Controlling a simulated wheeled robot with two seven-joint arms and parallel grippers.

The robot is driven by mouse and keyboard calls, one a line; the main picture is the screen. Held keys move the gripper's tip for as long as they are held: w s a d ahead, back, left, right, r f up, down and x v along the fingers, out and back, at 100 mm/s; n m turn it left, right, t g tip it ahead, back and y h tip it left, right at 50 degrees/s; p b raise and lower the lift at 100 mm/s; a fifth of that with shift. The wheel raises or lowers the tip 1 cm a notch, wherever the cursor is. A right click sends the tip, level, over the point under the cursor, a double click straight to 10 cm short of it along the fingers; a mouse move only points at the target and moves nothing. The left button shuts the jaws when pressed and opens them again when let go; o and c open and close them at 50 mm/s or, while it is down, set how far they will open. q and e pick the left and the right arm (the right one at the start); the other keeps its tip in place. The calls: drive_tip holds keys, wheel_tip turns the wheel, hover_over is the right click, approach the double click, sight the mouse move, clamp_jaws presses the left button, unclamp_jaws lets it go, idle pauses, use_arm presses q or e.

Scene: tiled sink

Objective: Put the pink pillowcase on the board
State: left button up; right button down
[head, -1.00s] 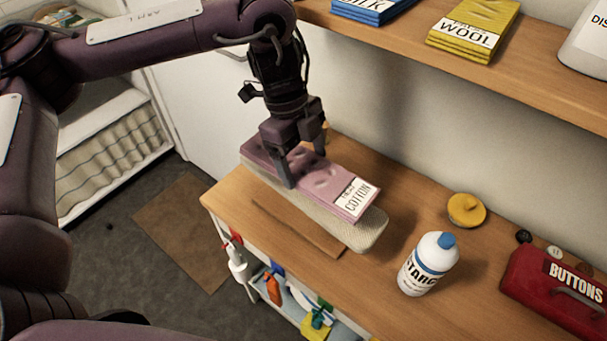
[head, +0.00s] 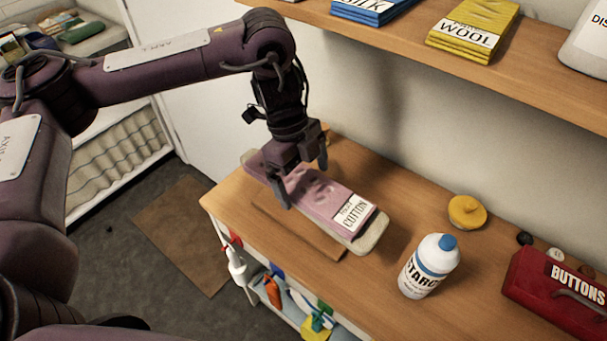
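The pink pillowcase (head: 318,195) is folded flat, with a white label reading COTTON at its right end. It lies along the pale padded board (head: 372,240) and appears to rest on it. The board's rim shows at the right end and a little at the far left end. My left gripper (head: 303,188) points down over the pillowcase's left half, one finger at each long side. I cannot tell whether the fingers press on the cloth or stand slightly apart from it. My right gripper is not in view.
A white STARCH bottle (head: 429,267) stands right of the board, with a yellow round object (head: 466,212) behind it. A red BUTTONS box (head: 560,290) is further right. A shelf (head: 400,40) with folded blue and yellow cloths overhangs the back. The wooden worktop (head: 395,292) is clear near its front.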

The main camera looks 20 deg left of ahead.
sight(292, 174)
use_arm(q)
drive_tip(key=shift+r, duration=0.3)
drive_tip(key=p+v, duration=0.1)
drive_tip(key=v, duration=1)
drive_tip(key=shift+a+r, duration=0.15)
drive_tip(key=shift+r, duration=0.15)
